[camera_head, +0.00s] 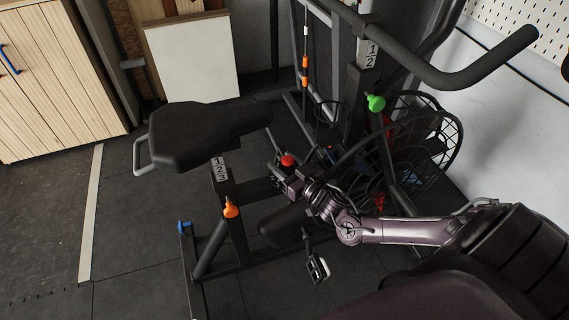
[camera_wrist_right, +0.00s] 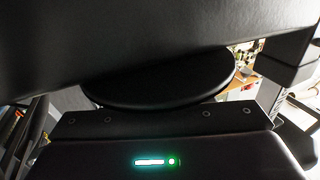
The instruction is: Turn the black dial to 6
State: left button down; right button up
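My right gripper (camera_head: 279,170) is low at the middle of the exercise bike's frame, beside a red ball-shaped knob (camera_head: 288,160). Its fingers are small and dark here, and I cannot tell whether they are open or shut. I cannot make out a black dial or its numbers for certain in the head view. In the right wrist view a smooth black rounded part (camera_wrist_right: 160,93) sits close in front of the camera, under a large dark surface; I cannot tell what it is. My left gripper is not in view.
The bike's black seat (camera_head: 190,135) is left of my right arm. A handlebar (camera_head: 450,75), a green knob (camera_head: 376,103) and a round wire cage (camera_head: 430,135) are near the arm. An orange knob (camera_head: 231,209) and a pedal (camera_head: 318,269) are below. Open floor lies left.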

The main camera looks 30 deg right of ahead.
jog(key=shift+c, duration=1)
jog(key=shift+h, duration=0.4)
